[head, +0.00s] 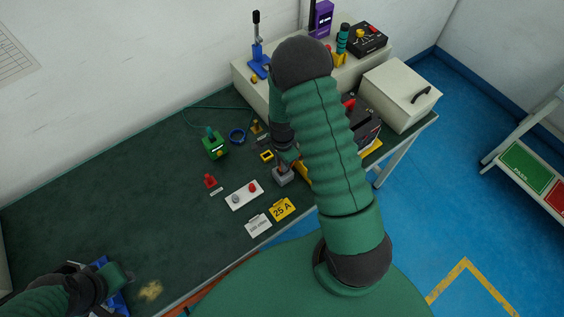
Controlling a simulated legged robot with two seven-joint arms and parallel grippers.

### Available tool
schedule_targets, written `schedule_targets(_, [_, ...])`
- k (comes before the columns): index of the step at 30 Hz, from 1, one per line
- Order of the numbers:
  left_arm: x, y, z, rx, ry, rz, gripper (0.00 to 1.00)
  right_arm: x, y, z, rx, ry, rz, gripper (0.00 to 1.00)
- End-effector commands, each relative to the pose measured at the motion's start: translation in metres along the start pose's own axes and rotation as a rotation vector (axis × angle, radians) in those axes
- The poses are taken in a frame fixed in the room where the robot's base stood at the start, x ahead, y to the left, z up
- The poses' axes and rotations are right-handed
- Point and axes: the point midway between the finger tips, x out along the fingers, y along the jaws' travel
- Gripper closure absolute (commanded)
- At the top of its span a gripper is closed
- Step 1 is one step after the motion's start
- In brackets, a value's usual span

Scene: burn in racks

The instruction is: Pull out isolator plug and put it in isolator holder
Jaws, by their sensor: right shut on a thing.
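My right gripper (287,160) is at the middle of the bench, partly covered by my own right arm. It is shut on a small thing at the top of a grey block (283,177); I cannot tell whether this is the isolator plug. A small red piece (210,181) stands to the left with a white label in front; I cannot tell whether it is the plug or the isolator holder. My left gripper (123,277) is at the bottom left beside a blue item (112,290); its jaws are not clear.
A white plate (244,194) with a grey and a red knob, a yellow "25 A" card (282,209) and a white card (258,225) lie near the front edge. A green device (215,145) stands behind. A beige box (400,93) is at right.

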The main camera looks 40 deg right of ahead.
Motion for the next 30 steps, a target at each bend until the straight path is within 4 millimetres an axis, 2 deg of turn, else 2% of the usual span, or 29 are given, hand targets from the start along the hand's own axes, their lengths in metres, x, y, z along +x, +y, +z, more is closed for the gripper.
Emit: schedule_targets(30, [-0.012, 0.0, -0.003, 0.0, 0.0, 0.0, 0.64, -0.015, -0.001, 0.0, 0.0, 0.001, -0.002, 1.0])
